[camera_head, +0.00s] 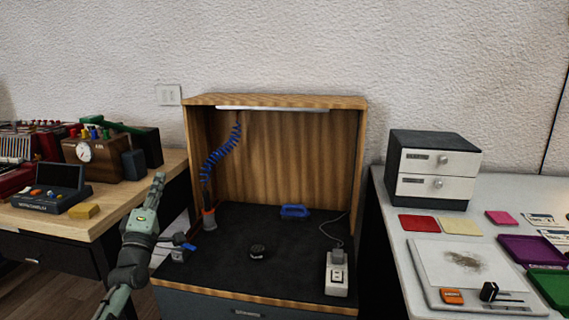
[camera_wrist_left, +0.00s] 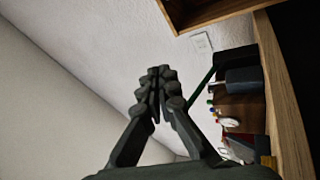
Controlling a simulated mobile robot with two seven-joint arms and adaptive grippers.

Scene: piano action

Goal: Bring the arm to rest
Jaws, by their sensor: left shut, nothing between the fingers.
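My left gripper (camera_head: 158,182) shows in the head view with its fingers pointing up, in front of the gap between the left wooden table and the wooden booth. Its fingers are shut with nothing between them. In the left wrist view the two dark fingers (camera_wrist_left: 158,82) meet at their tips against the pale wall. The gripper appears clear of the things around it. The forearm runs down to the bottom edge of the head view. My right gripper is not in view.
The wooden booth (camera_head: 275,101) holds a blue coiled hose (camera_head: 222,153), a black puck (camera_head: 257,251), a blue-handled item (camera_head: 294,211) and a white switch box (camera_head: 337,275). Devices crowd the left table (camera_head: 100,215). A drawer cabinet (camera_head: 433,168) stands on the white right table (camera_head: 390,212).

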